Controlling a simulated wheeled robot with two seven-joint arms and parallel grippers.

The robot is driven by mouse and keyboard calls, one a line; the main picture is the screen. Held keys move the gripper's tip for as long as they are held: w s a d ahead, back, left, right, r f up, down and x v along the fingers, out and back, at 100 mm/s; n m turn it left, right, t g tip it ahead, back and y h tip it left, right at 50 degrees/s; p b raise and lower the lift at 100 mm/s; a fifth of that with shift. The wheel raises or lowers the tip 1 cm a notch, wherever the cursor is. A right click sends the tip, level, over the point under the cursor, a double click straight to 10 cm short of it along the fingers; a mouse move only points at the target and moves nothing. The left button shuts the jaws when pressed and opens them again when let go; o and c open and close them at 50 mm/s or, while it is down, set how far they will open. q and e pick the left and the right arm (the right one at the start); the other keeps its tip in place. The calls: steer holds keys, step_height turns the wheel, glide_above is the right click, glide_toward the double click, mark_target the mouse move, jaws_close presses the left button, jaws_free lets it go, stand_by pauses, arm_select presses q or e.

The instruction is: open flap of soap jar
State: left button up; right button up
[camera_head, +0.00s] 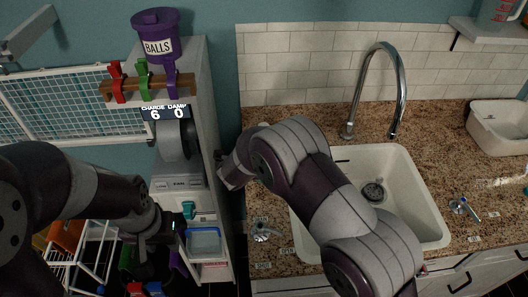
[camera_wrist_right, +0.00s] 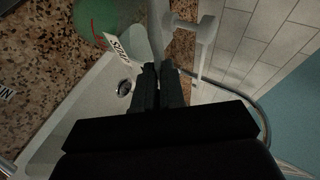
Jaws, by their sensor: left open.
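The soap jar (camera_wrist_right: 108,22) is a green rounded container at the top of the right wrist view, with a white "SOAP" label (camera_wrist_right: 118,45). I cannot tell the state of its flap. My right gripper (camera_wrist_right: 159,68) has its two dark fingers close together, just below and right of the jar in that view, with nothing seen between them. In the head view my right arm covers the middle, and its gripper and the jar are not clearly visible. My left gripper (camera_head: 174,226) is at the lower left, near the cabinet shelves, open, with no object seen in it.
A white T-shaped piece (camera_wrist_right: 200,28) stands right of the jar in the wrist view. The white sink (camera_head: 415,190) and chrome tap (camera_head: 403,90) are right of my arm. A cabinet (camera_head: 205,75) with a purple "BALLS" tub (camera_head: 156,28) stands left. A white tub (camera_head: 500,130) is far right.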

steer(key=shift+o, duration=1.4)
steer(key=b+v, duration=0.2)
steer(key=v, duration=1)
steer(key=shift+s+b, duration=0.25)
steer(key=shift+b, duration=0.15)
steer(key=shift+a+r, duration=0.1)
steer(key=shift+c, duration=0.3)
